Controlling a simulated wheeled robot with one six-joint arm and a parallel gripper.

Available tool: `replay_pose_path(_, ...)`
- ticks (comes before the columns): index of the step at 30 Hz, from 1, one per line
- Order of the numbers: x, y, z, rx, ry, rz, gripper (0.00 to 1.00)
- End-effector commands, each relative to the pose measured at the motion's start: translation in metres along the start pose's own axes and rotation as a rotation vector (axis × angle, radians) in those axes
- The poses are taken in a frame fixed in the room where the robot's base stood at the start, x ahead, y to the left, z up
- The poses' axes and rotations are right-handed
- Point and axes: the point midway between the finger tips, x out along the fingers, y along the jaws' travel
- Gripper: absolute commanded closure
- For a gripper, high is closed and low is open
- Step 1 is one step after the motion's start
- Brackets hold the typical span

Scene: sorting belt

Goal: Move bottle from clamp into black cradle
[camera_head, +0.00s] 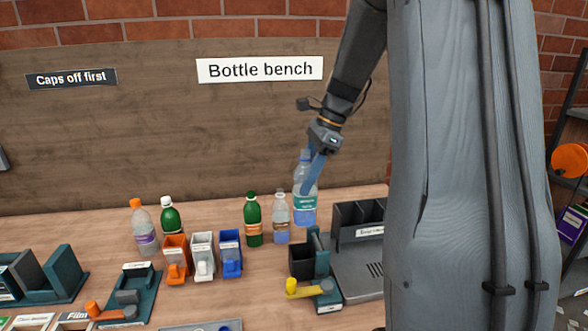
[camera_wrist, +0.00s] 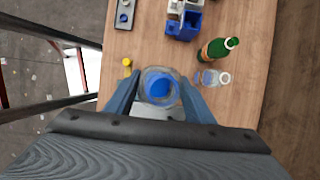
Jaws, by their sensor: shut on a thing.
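My gripper (camera_head: 309,185) is shut on a clear bottle (camera_head: 305,205) with a teal label, held upright near its top. In the wrist view the bottle (camera_wrist: 147,76), with a blue cap, sits between both blue fingers. In the head view its base appears behind a teal clamp (camera_head: 322,264) with a yellow handle; I cannot tell how high it hangs. A black divided holder (camera_head: 345,213) with a white label stands on a grey tray to the right. Which of these is the cradle is unclear.
Orange, white and blue bins (camera_head: 231,262) are further left. Another clamp (camera_head: 138,285) with an orange handle and a teal stand (camera_head: 68,262) lie at far left.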

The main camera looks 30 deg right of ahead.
Motion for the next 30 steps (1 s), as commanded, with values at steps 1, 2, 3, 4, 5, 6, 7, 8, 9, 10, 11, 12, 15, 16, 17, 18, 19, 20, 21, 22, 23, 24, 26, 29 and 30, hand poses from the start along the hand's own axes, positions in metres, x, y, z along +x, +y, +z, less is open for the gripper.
replay_pose_path(1, 0.001, 0.000, 0.000, 0.000, 0.000, 0.000, 0.89)
replay_pose_path(2, 0.002, 0.000, -0.001, 0.000, 0.000, 0.000, 0.89)
replay_pose_path(3, 0.003, 0.000, -0.001, 0.000, 0.000, 0.000, 0.89)
replay_pose_path(4, 0.005, 0.000, -0.002, 0.000, 0.000, 0.000, 0.89)
replay_pose_path(5, 0.007, 0.000, -0.003, -0.001, 0.000, 0.000, 0.89)
replay_pose_path(6, 0.010, -0.001, -0.004, -0.001, 0.000, 0.000, 0.89)
replay_pose_path(7, 0.013, -0.001, -0.005, -0.002, 0.000, 0.000, 0.89)
replay_pose_path(8, 0.015, -0.001, -0.006, -0.002, 0.000, 0.000, 0.89)
replay_pose_path(9, 0.020, -0.001, -0.007, -0.001, 0.000, 0.001, 0.89)
replay_pose_path(10, 0.023, -0.001, -0.009, -0.001, 0.000, 0.001, 0.89)
replay_pose_path(11, 0.026, -0.001, -0.010, -0.001, 0.000, 0.001, 0.89)
replay_pose_path(12, 0.030, -0.001, -0.011, -0.001, 0.000, 0.001, 0.89)
replay_pose_path(15, 0.039, -0.001, -0.015, -0.001, 0.000, 0.001, 0.89)
replay_pose_path(16, 0.042, -0.001, -0.017, -0.001, 0.001, 0.000, 0.89)
replay_pose_path(17, 0.044, -0.001, -0.018, 0.000, 0.000, 0.001, 0.89)
replay_pose_path(18, 0.047, 0.000, -0.019, 0.000, 0.000, 0.002, 0.89)
replay_pose_path(19, 0.049, 0.000, -0.020, 0.000, 0.000, 0.002, 0.89)
replay_pose_path(20, 0.052, 0.000, -0.021, 0.000, 0.000, 0.002, 0.89)
replay_pose_path(21, 0.056, 0.000, -0.022, -0.001, 0.000, 0.002, 0.89)
replay_pose_path(22, 0.059, 0.000, -0.024, -0.001, 0.000, 0.002, 0.89)
replay_pose_path(23, 0.062, 0.000, -0.025, -0.001, 0.000, 0.002, 0.89)
replay_pose_path(24, 0.066, 0.000, -0.027, -0.001, 0.000, 0.001, 0.89)
replay_pose_path(26, 0.072, 0.000, -0.029, 0.000, 0.000, 0.002, 0.89)
replay_pose_path(29, 0.082, 0.000, -0.033, 0.000, 0.000, 0.002, 0.89)
replay_pose_path(30, 0.086, 0.000, -0.035, -0.001, 0.000, 0.002, 0.89)
